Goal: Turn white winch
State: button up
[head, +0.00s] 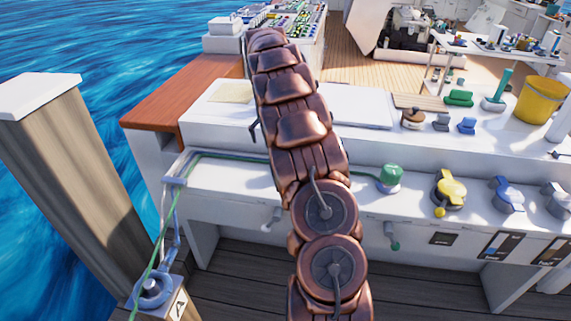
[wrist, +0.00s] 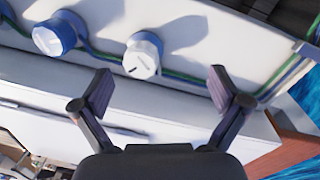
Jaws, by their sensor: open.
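A white winch (wrist: 143,55) shows in the wrist view as a short round knob with a dark mark on its top, standing on the white ledge. My gripper (wrist: 160,90) is open and empty, its two dark fingers spread wide. The winch lies ahead of the fingers, nearer the left one, and no contact shows. In the head view my copper-coloured arm crosses the middle of the picture. I cannot make out the gripper or this winch there.
A blue winch (wrist: 60,32) stands left of the white one in the wrist view. A green rope (wrist: 185,76) runs along the ledge. In the head view, a green winch (head: 390,178) and yellow valve (head: 450,190) stand right of my arm; a wooden post (head: 75,170) stands left.

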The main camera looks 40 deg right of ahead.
jog(key=shift+m+t, duration=0.3)
jog(key=shift+m, duration=0.1)
jog(key=d+f, duration=0.2)
jog(key=w+d+f+b, duration=0.1)
jog(key=d+f, duration=0.1)
jog(key=d, duration=0.1)
jog(key=d+f, duration=0.3)
jog(key=shift+w, duration=0.3)
jog(key=shift+f, duration=3.9)
jog(key=c, duration=1.2)
jog(key=shift+o, duration=0.2)
jog(key=m, duration=0.3)
jog(key=shift+a+m+b, duration=0.15)
jog(key=shift+m+b, duration=0.2)
jog(key=shift+m, duration=0.05)
jog(key=shift+m+b, duration=0.3)
jog(key=shift+m, duration=1.9)
